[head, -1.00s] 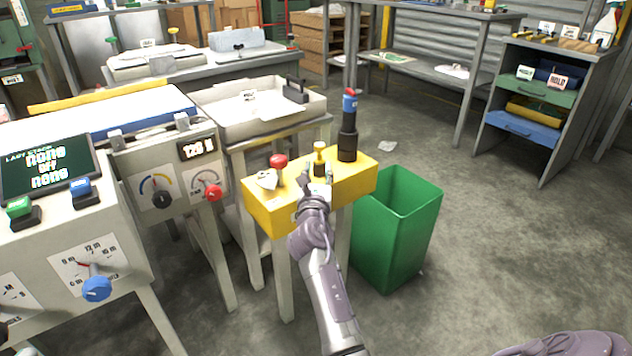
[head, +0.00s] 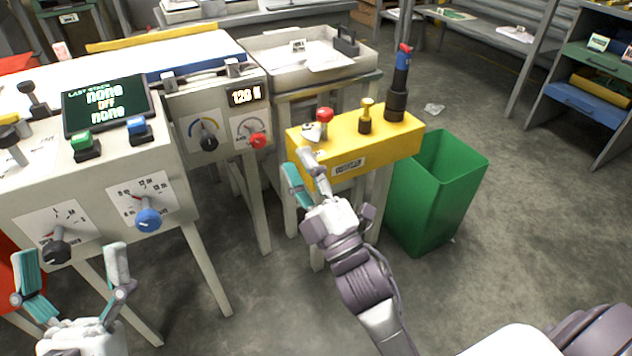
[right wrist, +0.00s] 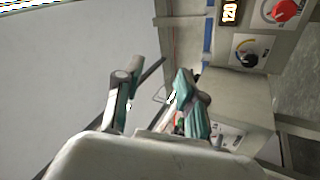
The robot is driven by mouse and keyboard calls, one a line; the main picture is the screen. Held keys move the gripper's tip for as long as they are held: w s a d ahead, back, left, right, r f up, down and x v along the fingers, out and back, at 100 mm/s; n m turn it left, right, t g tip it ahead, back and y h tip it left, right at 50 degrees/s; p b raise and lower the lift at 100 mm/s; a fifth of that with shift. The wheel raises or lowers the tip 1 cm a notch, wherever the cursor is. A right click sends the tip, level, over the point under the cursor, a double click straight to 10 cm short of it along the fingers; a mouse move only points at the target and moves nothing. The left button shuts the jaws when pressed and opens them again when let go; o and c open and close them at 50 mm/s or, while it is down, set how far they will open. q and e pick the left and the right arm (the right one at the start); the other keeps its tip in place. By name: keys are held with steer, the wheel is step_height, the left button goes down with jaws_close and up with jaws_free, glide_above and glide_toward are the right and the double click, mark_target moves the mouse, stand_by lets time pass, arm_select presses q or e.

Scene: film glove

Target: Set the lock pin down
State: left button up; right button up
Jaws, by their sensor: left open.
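A small brass-coloured pin with a knob, which looks like the lock pin (head: 366,117), stands upright on the yellow block (head: 345,150), between a red-topped knob and a dark post. My right gripper (head: 296,163) is at the block's front left corner, apart from the pin. In the right wrist view its two fingers (right wrist: 158,75) are spread with nothing clearly held between them. My left gripper (head: 67,254) is open and empty at the lower left, in front of the grey control cabinet.
The red-topped knob (head: 324,117) and the dark post with blue and red top (head: 399,85) flank the pin. A green bin (head: 440,190) stands right of the block. The control cabinet (head: 175,190) with dials is at left. Open floor lies at right.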

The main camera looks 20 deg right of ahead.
steer(key=s+a+r+m+t+y, duration=0.2)
steer(key=s+r+m, duration=0.5)
steer(key=s+m, duration=0.4)
steer(key=shift+s+a+m+t+y, duration=0.3)
steer(key=shift+m+t+y, duration=0.1)
steer(key=shift+m+y, duration=0.5)
